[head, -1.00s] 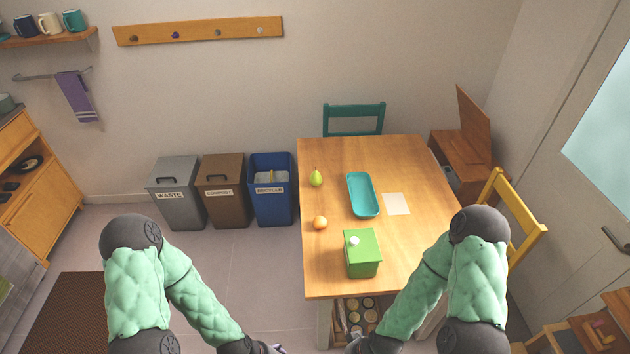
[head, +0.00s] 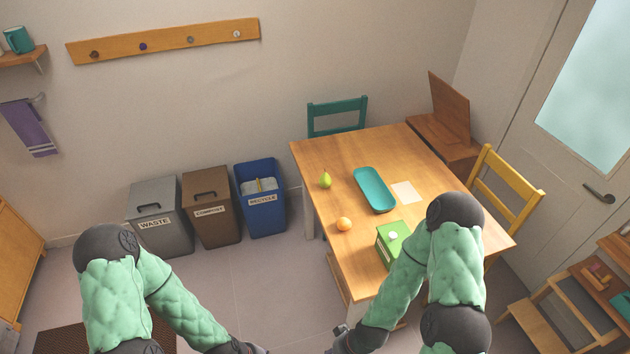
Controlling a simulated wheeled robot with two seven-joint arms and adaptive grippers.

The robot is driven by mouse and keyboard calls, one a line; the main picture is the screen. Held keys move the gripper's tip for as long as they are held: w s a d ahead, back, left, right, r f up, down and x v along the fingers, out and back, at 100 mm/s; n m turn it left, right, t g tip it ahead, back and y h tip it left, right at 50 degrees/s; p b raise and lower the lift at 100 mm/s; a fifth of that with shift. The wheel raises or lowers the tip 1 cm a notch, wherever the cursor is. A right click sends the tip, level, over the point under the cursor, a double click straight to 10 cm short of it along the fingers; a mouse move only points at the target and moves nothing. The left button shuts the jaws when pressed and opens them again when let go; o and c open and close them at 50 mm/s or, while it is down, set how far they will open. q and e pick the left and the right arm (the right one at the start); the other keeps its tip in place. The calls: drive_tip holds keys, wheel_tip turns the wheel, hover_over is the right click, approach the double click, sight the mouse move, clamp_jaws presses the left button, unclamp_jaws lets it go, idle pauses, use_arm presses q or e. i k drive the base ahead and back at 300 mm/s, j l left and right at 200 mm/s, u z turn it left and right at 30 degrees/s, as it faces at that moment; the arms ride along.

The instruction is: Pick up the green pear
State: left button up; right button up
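The green pear (head: 325,180) stands on the wooden table (head: 337,154) near its left edge, in the head view. My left gripper (head: 262,350) is low at the bottom edge of the picture, mostly cut off. My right gripper (head: 335,340) is also at the bottom, left of the table's front. Both are well short of the pear, and their fingers are too small and cut off to read.
An orange (head: 344,224), a teal tray (head: 374,190), a white paper (head: 407,192) and a green box (head: 392,240) are on the table. The recycle bin (head: 262,205) stands left of the table. A yellow chair (head: 508,190) is at its right.

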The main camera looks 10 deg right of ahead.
sight(325, 180)
drive_tip(key=i+j+z, duration=0.15)
drive_tip(key=j, duration=0.15)
drive_tip(key=i+j+z, duration=0.3)
drive_tip(key=j, duration=0.35)
drive_tip(key=i+j+z, duration=0.15)
drive_tip(key=j, duration=0.2)
